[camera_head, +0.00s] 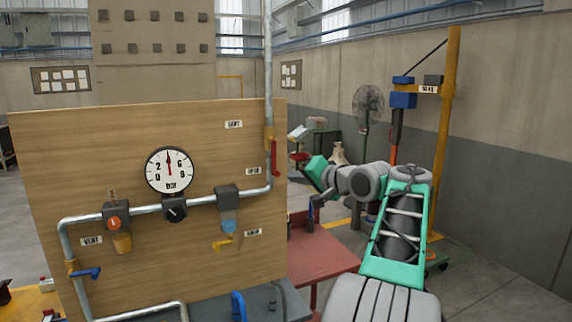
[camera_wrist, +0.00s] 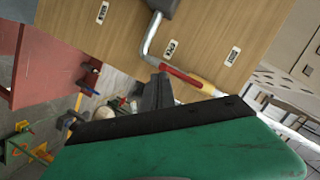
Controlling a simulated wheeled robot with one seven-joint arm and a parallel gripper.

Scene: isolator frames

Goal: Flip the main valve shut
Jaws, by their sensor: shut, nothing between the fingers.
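On the vertical pipe at the right edge of the wooden board, a valve with a brass-yellow body (camera_head: 269,134) has a red lever (camera_head: 274,158). The lever hangs down, roughly along the pipe. In the wrist view the red lever (camera_wrist: 186,75) lies just beyond my gripper (camera_wrist: 160,80), whose dark fingers are shut and empty. I cannot tell whether they touch the lever. In the head view my arm's green end is right of the board, lower than the lever; the fingertips are not clear there. The small label plates are too blurred to read surely.
A red table (camera_head: 320,255) stands right of the board. A yellow post (camera_head: 447,130) stands behind my arm.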

